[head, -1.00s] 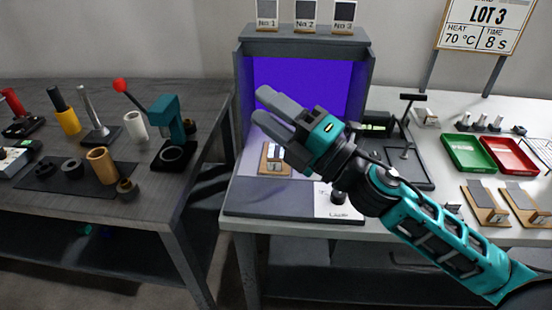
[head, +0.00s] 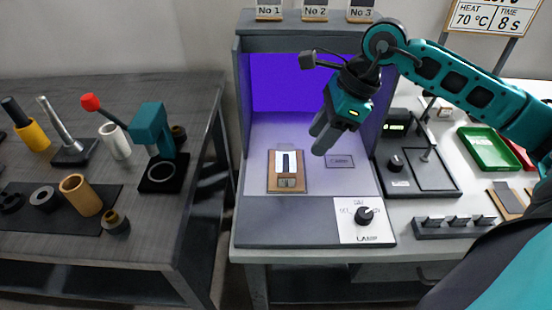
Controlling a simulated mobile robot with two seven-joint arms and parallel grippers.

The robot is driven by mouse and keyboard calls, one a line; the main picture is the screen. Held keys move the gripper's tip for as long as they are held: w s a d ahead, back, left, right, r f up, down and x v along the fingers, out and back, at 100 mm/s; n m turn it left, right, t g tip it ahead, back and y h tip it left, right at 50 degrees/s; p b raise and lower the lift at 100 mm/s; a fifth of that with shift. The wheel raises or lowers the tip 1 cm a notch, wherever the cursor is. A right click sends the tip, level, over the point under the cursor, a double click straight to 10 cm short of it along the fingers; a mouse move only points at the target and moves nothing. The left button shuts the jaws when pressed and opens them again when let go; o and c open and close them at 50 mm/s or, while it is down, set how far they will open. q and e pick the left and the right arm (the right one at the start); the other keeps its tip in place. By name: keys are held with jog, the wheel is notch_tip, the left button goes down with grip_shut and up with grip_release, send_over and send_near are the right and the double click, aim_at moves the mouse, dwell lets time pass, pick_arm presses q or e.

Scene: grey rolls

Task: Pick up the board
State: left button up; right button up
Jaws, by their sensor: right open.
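A small brown board (head: 272,182) lies flat on the pale floor of a booth with a purple-blue lit back. It carries a white piece with a dark strip and a grey clip at its near end. My right gripper (head: 319,139) is open and empty. It points down inside the booth, above and to the right of the board, apart from it. My left gripper is out of view.
The booth (head: 240,120) has side walls and a roof; a lamp knob (head: 364,215) sits at its front right. Beside it are a device with a green display (head: 395,127), a green tray (head: 488,149) and more boards (head: 506,200). Tools crowd the left table (head: 190,220).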

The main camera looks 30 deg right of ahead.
send_over(294, 175)
jog(key=s+d, duration=0.1)
jog(key=d, duration=0.1)
jog(key=f, duration=0.6)
jog(key=shift+s+a+f, duration=0.15)
jog(key=shift+s+a, duration=0.05)
jog(key=shift+x, duration=2.9)
jog(key=shift+w+d, duration=0.1)
jog(key=shift+c, duration=0.3)
grip_shut()
